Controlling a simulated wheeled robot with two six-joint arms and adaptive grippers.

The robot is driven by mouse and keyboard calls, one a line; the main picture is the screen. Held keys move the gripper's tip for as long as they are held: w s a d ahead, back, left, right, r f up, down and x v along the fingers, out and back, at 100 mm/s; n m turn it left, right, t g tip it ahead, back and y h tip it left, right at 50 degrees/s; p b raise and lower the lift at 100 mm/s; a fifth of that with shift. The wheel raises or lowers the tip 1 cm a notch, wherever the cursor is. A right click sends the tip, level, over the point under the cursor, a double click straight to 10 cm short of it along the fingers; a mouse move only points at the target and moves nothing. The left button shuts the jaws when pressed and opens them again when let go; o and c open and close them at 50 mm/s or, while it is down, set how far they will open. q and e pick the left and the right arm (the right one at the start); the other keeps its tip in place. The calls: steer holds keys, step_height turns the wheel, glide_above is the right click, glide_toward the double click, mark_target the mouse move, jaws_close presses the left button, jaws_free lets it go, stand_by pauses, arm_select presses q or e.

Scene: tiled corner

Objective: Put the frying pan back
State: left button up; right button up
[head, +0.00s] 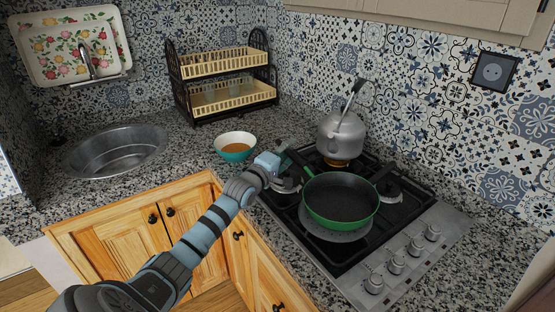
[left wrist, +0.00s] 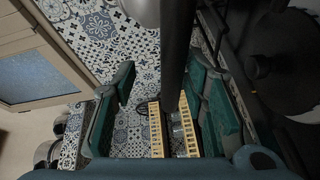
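The green frying pan (head: 341,203) with a dark inside sits on the front part of the gas hob. Its dark handle points to the back left, towards my left gripper (head: 284,153). In the left wrist view a dark bar (left wrist: 175,65), which looks like the pan handle, runs between the two fingers of my left gripper (left wrist: 165,100). The fingers are spread, with a clear gap between the left finger and the bar. Whether the right finger touches it I cannot tell. My right gripper is not in view.
A grey kettle (head: 342,135) stands on the back of the hob (head: 345,262). A teal bowl (head: 235,147) with brown content is left of my gripper. A two-level dish rack (head: 222,83) stands behind, and a round sink (head: 115,152) is at left. The counter between is mostly clear.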

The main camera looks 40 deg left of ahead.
arm_select(q)
steer(key=s+d+p, duration=0.1)
steer(key=s, duration=1)
steer(key=shift+d+r, duration=0.2)
steer(key=shift+r, duration=0.1)
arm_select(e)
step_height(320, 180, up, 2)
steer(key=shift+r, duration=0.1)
arm_select(q)
steer(key=shift+s, duration=0.1)
